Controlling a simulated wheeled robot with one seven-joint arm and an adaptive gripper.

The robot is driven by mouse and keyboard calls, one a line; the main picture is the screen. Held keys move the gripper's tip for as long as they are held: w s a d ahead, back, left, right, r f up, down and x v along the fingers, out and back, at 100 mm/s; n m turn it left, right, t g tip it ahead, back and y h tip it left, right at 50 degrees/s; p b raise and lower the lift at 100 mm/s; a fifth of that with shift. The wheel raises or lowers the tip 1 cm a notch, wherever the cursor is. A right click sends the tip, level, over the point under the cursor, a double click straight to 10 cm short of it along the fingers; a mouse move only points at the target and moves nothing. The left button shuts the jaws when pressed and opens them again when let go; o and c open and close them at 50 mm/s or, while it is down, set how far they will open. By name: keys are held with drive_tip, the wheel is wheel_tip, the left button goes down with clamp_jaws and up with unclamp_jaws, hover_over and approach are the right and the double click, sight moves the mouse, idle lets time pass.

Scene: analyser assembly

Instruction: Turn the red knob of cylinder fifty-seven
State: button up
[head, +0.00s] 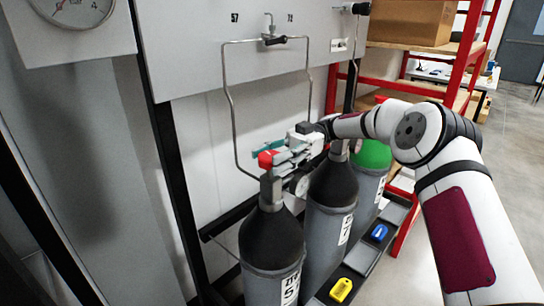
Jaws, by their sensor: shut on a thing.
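The red knob (266,160) sits on the valve at the top of the front left gas cylinder (270,238), which has a black shoulder and grey body. The cylinder's label is only partly readable; the panel above carries the number 57 (235,18). My gripper (274,156), with teal fingertips, reaches in from the right and is shut on the red knob. The fingers cover part of the knob, so its exact turn cannot be told.
A second black-shouldered cylinder (331,190) and a green-topped one (372,156) stand to the right. Thin bent pipes (230,100) run up to the panel (190,50). Yellow (341,290) and blue (379,232) tags lie on the rack. Red shelving (468,55) stands behind.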

sight(271, 155)
drive_tip(key=shift+s+a+r, duration=0.1)
drive_tip(key=o, duration=1.1)
drive_tip(key=shift+o, duration=0.2)
wheel_tip(271, 155, up, 10)
